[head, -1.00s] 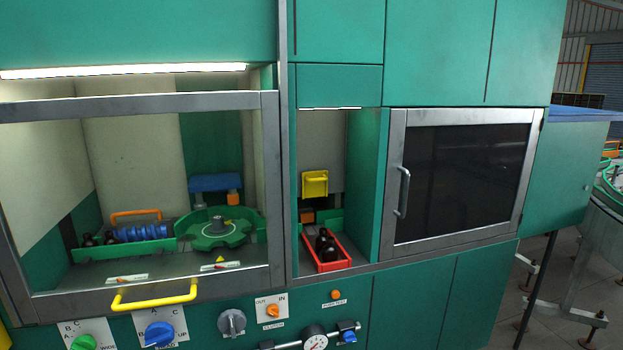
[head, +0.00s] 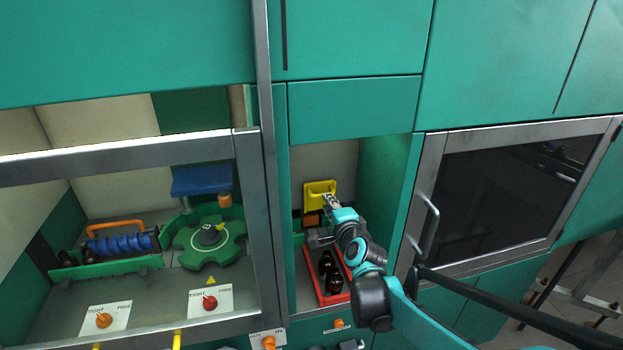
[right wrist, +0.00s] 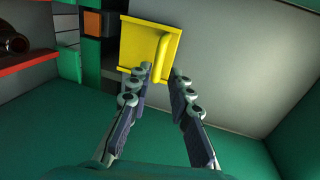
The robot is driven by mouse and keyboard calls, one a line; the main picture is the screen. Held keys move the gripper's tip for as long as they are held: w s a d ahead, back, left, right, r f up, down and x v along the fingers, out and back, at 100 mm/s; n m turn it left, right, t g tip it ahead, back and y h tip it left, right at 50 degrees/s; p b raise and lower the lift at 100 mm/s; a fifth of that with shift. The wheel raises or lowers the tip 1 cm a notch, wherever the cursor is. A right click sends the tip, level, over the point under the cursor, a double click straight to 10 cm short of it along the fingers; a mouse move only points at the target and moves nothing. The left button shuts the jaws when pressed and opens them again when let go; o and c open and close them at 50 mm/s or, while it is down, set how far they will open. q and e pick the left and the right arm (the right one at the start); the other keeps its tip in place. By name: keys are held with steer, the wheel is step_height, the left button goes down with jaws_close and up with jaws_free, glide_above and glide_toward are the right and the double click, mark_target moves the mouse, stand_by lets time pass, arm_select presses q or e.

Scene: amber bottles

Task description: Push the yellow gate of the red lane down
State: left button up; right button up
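The yellow gate (head: 313,190) is a plate with a handle, high on the back wall of the narrow bay. It also shows in the right wrist view (right wrist: 137,45), its handle (right wrist: 163,52) ahead of my fingers. The red lane (head: 313,278) lies below it and holds dark amber bottles (head: 334,284). My right gripper (right wrist: 161,74) is open, its two fingers apart with the handle near the gap between their tips. Whether they touch it I cannot tell. In the head view this gripper (head: 329,200) is at the gate's lower right. My left gripper is out of view.
Green side walls (head: 385,190) close in the bay. A glass-fronted door (head: 490,190) with a bar handle stands to the right. An orange block (head: 312,220) sits under the gate. To the left is a green star wheel (head: 205,255) behind a metal frame.

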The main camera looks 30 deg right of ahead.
mark_target(321, 200)
steer(key=b+x, duration=0.1)
steer(key=x, duration=0.6)
steer(key=shift+w+f, duration=0.1)
steer(key=shift+f, duration=0.05)
steer(key=shift+c, duration=0.3)
jaws_close()
